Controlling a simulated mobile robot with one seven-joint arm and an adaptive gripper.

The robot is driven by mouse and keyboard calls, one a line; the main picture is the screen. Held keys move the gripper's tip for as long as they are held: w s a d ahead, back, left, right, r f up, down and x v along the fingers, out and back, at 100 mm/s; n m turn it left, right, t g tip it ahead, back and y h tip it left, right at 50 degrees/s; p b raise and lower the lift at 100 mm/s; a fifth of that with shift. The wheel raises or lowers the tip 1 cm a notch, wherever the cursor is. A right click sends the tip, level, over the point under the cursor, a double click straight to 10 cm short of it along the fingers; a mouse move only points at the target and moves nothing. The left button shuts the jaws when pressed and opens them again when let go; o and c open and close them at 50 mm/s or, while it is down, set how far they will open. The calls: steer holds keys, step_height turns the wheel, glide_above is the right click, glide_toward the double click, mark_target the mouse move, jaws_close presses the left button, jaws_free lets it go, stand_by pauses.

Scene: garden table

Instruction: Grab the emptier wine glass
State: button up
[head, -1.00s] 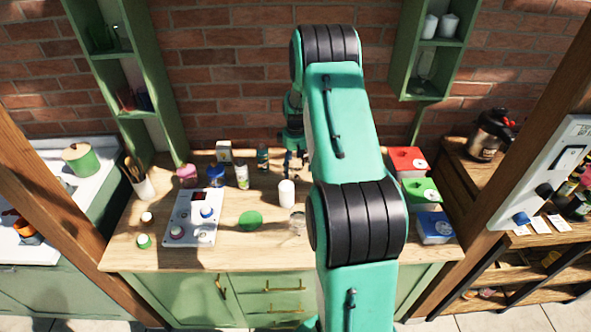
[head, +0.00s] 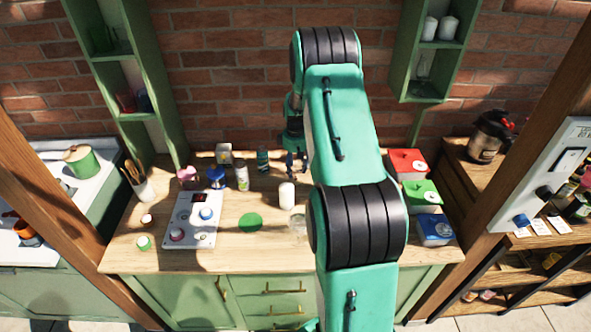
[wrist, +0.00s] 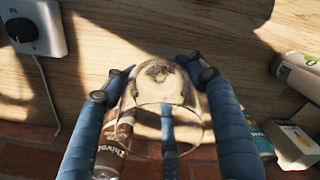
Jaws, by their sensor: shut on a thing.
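My gripper (wrist: 170,78) is shut on a clear wine glass (wrist: 190,125), with one blue finger on each side of its bowl in the wrist view. The glass has a round rim toward the bottom of that view and a small dark patch in the bowl; I cannot tell how much liquid it holds. In the head view my gripper (head: 292,163) is over the rear of the wooden table, and the held glass is hard to make out. Another clear glass (head: 298,224) stands beside my arm, partly hidden by it; its fill cannot be read.
A white cylinder (head: 286,195) stands in front of my gripper. A control panel (head: 193,218), a green disc (head: 250,222) and several bottles and jars are left of it. Red (head: 407,164), green (head: 421,192) and blue (head: 434,229) boxes line the right side.

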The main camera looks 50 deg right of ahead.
steer(key=shift+r, duration=0.2)
step_height(320, 180, up, 10)
steer(key=p, duration=0.1)
steer(key=shift+f, duration=0.25)
stand_by(0.8)
steer(key=shift+r, duration=0.1)
stand_by(0.8)
